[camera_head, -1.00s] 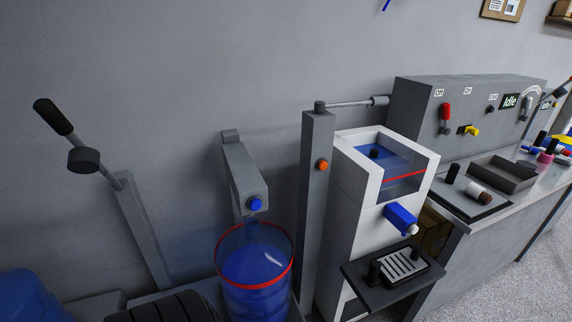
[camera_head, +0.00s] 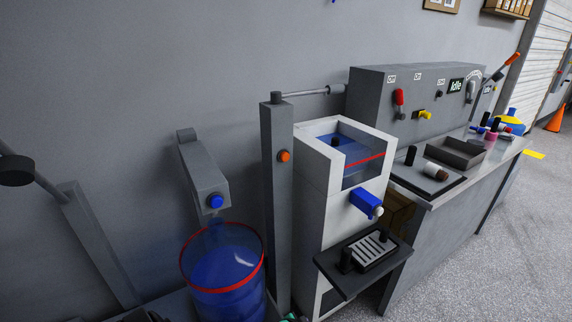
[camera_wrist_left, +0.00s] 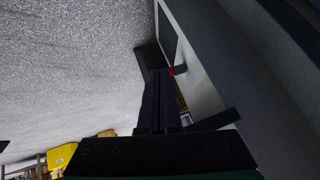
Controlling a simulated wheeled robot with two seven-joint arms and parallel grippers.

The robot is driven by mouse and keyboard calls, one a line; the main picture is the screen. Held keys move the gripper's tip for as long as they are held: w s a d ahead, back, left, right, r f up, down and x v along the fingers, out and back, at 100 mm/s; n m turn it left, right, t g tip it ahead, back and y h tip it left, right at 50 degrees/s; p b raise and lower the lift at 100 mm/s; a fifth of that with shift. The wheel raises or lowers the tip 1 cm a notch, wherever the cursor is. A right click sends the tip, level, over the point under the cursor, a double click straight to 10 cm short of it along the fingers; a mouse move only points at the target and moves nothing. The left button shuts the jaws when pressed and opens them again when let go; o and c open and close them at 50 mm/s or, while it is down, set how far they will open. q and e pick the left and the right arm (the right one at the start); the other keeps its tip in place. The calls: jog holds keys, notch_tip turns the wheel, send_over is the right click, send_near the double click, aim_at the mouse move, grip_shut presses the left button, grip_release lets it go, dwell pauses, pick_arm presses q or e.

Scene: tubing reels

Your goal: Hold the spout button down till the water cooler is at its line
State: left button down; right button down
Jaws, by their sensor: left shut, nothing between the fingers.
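The water cooler (camera_head: 315,180) is a white tower with a clear tank (camera_head: 363,150) on top. Blue water shows in the tank near a red line (camera_head: 364,164); I cannot tell the exact level against it. A blue tap (camera_head: 366,203) sits on its front above a drip tray. To its left, a grey spout (camera_head: 203,172) with a blue button (camera_head: 215,201) hangs over a clear red-rimmed tub (camera_head: 223,282) holding blue. A grey post between them carries an orange button (camera_head: 284,156). In the left wrist view my left gripper (camera_wrist_left: 161,88) is shut and empty. My right gripper is out of view.
A drip tray (camera_head: 366,261) juts out in front of the cooler. A grey bench (camera_head: 438,210) with a control panel (camera_head: 385,115) stands to the right. A lever post (camera_head: 90,235) stands at far left.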

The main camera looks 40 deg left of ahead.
aim_at(285, 157)
pick_arm(q)
jog(key=w+a+r+t+y+b, duration=0.1)
jog(key=w+a+r+t, duration=0.15)
jog(key=w+r, duration=0.6)
jog(key=w+a+r+t+y+b, duration=0.1)
jog(key=w+a+r+t+b, duration=0.3)
jog(key=r, duration=0.7)
jog(key=a+r+n+t+y, duration=0.1)
jog(key=a+r+y, duration=0.1)
jog(key=r, duration=1.1)
jog(key=s+a+r+n+t+y, duration=0.1)
jog(key=r+y, duration=0.3)
jog(key=r, duration=0.9)
jog(key=shift+s+a+t, duration=0.2)
jog(key=shift+a+t, duration=0.25)
jog(key=shift+a, duration=0.25)
jog(key=shift+f, duration=0.1)
jog(key=w+a, duration=0.2)
jog(key=a, duration=0.6)
jog(key=shift+w+a+p, duration=0.2)
jog(key=shift+w+p, duration=0.1)
jog(key=shift+p, duration=0.05)
